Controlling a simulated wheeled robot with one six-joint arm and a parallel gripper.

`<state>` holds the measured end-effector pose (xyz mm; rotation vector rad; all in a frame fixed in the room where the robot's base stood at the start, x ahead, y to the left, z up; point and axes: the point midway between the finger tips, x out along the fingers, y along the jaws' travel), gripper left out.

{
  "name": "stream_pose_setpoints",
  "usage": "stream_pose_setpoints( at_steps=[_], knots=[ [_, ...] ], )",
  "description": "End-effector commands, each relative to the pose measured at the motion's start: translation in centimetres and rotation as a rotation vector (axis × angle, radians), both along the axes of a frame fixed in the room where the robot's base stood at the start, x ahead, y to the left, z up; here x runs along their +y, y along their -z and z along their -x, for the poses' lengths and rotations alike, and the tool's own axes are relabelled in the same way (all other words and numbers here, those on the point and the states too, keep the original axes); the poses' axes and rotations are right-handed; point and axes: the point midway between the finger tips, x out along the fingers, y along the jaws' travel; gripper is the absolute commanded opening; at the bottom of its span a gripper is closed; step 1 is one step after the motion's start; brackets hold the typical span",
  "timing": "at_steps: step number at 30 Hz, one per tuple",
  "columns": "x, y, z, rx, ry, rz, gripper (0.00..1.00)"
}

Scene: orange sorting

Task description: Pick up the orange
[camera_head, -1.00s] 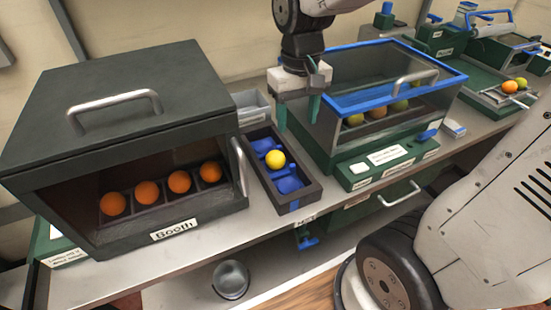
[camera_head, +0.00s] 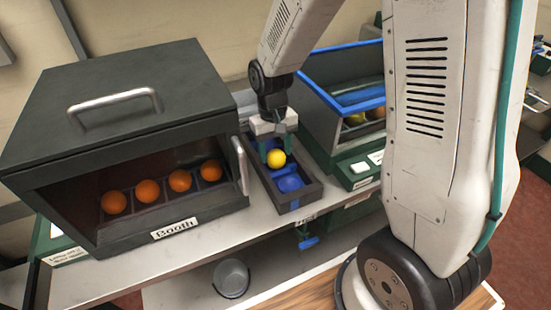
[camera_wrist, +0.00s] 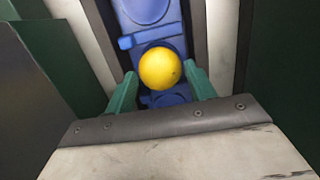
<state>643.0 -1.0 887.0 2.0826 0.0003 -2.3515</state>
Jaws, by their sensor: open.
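A round yellow fruit (camera_head: 276,158) sits in a blue cup insert of a dark narrow tray (camera_head: 303,200). My gripper (camera_head: 276,146) is above the tray, close over the fruit, with its green fingers open. In the wrist view the yellow fruit (camera_wrist: 160,69) lies between and just beyond the two fingertips (camera_wrist: 160,80); contact cannot be told. Several oranges (camera_head: 149,191) sit in a row in a rack inside the dark box labelled Booth (camera_head: 125,130).
The Booth box stands close left of the tray, with a handle on its side facing the tray. A green case with a blue-rimmed clear bin (camera_head: 320,95) stands close right. A grey round container (camera_head: 231,278) is below the bench. Free bench shows in front of the Booth.

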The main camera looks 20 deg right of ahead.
Motion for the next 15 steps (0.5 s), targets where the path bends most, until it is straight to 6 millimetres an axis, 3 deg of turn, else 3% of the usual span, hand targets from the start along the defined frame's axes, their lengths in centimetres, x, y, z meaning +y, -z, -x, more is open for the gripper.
stream_pose_setpoints(
  at_steps=[3, 10, 13, 15],
  knots=[
    [-0.02, 1.04, 0.17, 0.001, 0.000, 0.001, 0.55],
    [-0.05, 1.17, 0.16, -0.001, 0.001, 0.000, 0.55],
    [-0.05, 1.16, 0.16, -0.001, 0.001, 0.000, 0.30],
    [-0.05, 1.15, 0.16, -0.001, 0.001, 0.000, 0.26]
  ],
)
